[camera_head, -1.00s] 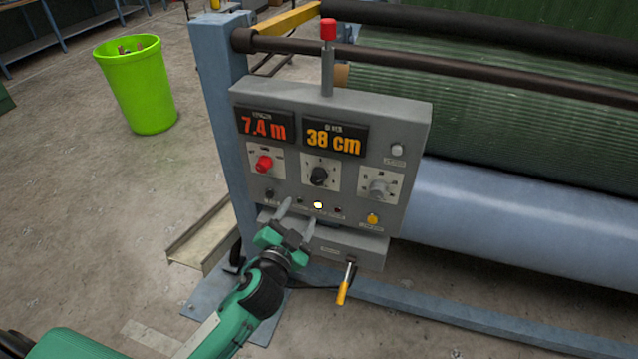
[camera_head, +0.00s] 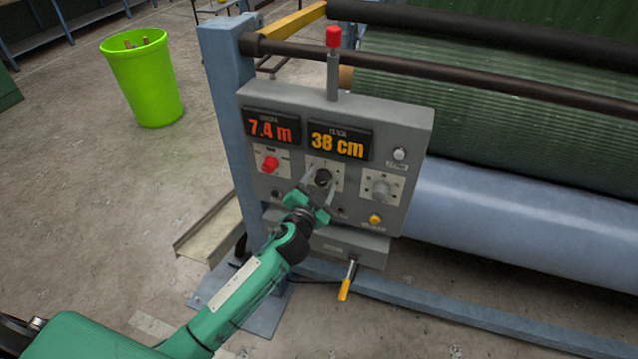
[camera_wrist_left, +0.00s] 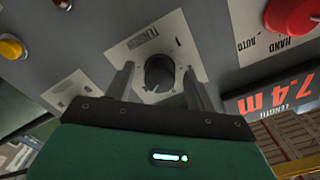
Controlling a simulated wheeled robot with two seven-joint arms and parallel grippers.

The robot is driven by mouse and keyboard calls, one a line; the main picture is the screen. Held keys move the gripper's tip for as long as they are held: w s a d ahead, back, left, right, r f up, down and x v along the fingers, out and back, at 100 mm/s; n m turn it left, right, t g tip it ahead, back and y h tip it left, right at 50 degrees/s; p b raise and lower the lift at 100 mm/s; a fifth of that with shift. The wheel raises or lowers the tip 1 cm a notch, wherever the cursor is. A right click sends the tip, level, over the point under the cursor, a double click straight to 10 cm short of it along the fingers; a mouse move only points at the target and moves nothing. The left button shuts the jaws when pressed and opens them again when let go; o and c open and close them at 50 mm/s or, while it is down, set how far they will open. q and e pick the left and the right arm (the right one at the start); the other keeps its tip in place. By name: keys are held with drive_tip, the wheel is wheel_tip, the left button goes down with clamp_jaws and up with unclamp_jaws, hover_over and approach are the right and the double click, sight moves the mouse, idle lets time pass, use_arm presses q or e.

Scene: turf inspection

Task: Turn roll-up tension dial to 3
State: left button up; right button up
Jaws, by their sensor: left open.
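The black tension dial (camera_head: 323,176) sits on a pale square plate in the middle of the grey control panel (camera_head: 415,140). In the left wrist view the dial (camera_wrist_left: 159,73) shows between the fingers, with part of a label and a few marks around it. Which mark it points to is too small to tell. My left gripper (camera_head: 318,184) is open, its fingers on either side of the dial; it also shows in the left wrist view (camera_wrist_left: 158,84). I cannot tell whether the fingers touch the dial. My right gripper is not in view.
A yellow button (camera_head: 375,219) is below the knob. Displays read 7.4 m (camera_head: 271,127) and 38 cm (camera_head: 338,141). A red-topped lever (camera_head: 333,37) rises above the panel.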

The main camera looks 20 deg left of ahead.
use_arm(q)
drive_tip(key=c, duration=1)
drive_tip(key=shift+o, duration=0.2)
